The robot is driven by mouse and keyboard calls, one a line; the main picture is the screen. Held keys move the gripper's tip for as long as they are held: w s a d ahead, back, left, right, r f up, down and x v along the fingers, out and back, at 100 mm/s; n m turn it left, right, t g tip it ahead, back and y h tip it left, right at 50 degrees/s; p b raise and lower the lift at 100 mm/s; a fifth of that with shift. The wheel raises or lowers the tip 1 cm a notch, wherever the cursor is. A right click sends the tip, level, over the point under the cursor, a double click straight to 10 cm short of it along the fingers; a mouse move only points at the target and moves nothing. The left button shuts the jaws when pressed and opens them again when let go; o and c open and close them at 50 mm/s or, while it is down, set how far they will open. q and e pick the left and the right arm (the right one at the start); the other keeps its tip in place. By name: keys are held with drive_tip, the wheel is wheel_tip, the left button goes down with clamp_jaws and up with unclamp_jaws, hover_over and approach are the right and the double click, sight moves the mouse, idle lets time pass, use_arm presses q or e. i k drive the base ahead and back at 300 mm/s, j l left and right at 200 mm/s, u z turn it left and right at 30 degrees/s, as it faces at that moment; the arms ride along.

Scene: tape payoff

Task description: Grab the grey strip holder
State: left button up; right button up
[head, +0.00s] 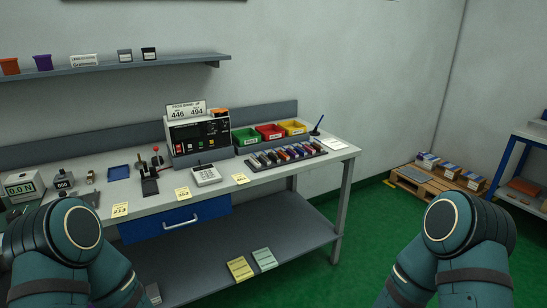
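No single thing stands out clearly as the grey strip holder. A long dark grey rack (312,151) holding a row of several small coloured pieces lies on the right part of the workbench (245,188). A small dark device (149,182) with a red-knobbed lever stands left of the middle of the bench. A flat grey piece (88,198) lies near the bench's left front edge, too small to make out. Both of my arms show only as teal links at the bottom left and bottom right. Neither gripper is in view.
A control box (200,137), a grey keypad unit (206,175) and green (245,137), red (270,132) and yellow (293,127) bins stand on the bench. Yellow labels line its front edge. A wooden pallet (433,190) with boxes is at the right. Green floor is clear between.

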sight(262, 158)
drive_tip(key=i+j+z, duration=0.15)
drive_tip(key=i+z, duration=0.2)
drive_tip(key=i, duration=0.5)
